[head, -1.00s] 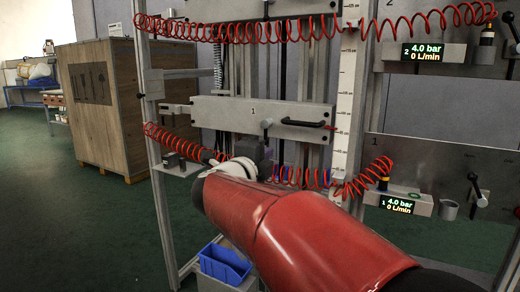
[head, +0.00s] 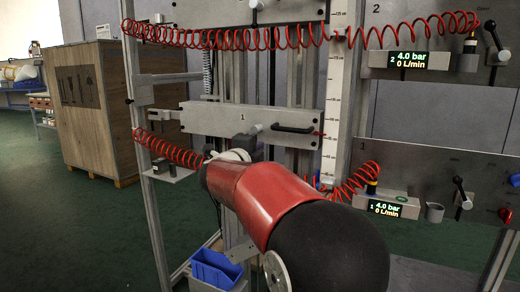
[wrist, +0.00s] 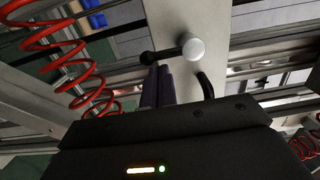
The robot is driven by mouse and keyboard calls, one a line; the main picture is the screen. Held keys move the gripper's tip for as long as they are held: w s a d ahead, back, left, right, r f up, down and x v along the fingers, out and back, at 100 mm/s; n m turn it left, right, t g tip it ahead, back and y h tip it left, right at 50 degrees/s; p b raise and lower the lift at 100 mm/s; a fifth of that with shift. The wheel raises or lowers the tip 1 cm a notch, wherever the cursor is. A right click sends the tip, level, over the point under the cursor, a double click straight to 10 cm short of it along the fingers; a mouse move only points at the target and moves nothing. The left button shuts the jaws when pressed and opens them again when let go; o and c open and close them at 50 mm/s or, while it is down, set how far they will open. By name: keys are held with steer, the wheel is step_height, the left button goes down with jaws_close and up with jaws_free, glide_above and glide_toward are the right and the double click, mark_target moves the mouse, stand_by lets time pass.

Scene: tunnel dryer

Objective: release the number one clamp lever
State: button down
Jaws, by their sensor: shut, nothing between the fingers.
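The number one clamp lever (wrist: 172,53) sits on the grey plate marked 1 (head: 215,117). In the wrist view it has a round silver hub and a dark arm ending in a black knob at the left. In the head view its hub (head: 259,127) shows, and the rest is largely hidden by my wrist. My gripper (wrist: 158,70) is shut and empty. Its dark fingertips are close to the lever's knob end; I cannot tell whether they touch it. A fixed black handle (head: 293,129) is on the plate to the right of the lever.
Red coiled hoses (head: 170,150) hang at left and right of the plate. A panel with a pressure display (head: 384,210) and a lever stands at right. A blue bin (head: 218,268) is below. A wooden crate (head: 95,110) is at left, with open floor before it.

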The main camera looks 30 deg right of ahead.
mark_target(247, 132)
steer(key=shift+w+a+f+m+b, duration=0.1)
steer(key=shift+w+f+m+b, duration=0.1)
steer(key=shift+m+b, duration=0.45)
steer(key=w+a+r+m+b, duration=0.1)
steer(key=m+b, duration=0.2)
steer(key=m, duration=0.2)
steer(key=w+a+m+b, duration=0.1)
steer(key=w+m+b, duration=0.1)
steer(key=m+b, duration=0.2)
steer(key=w+a+r+m+h+b, duration=0.1)
steer(key=m+b, duration=0.2)
steer(key=m, duration=0.4)
steer(key=shift+w+a+r, duration=0.25)
steer(key=shift+a+r, duration=0.05)
steer(key=shift+a, duration=0.05)
stand_by(0.4)
stand_by(0.3)
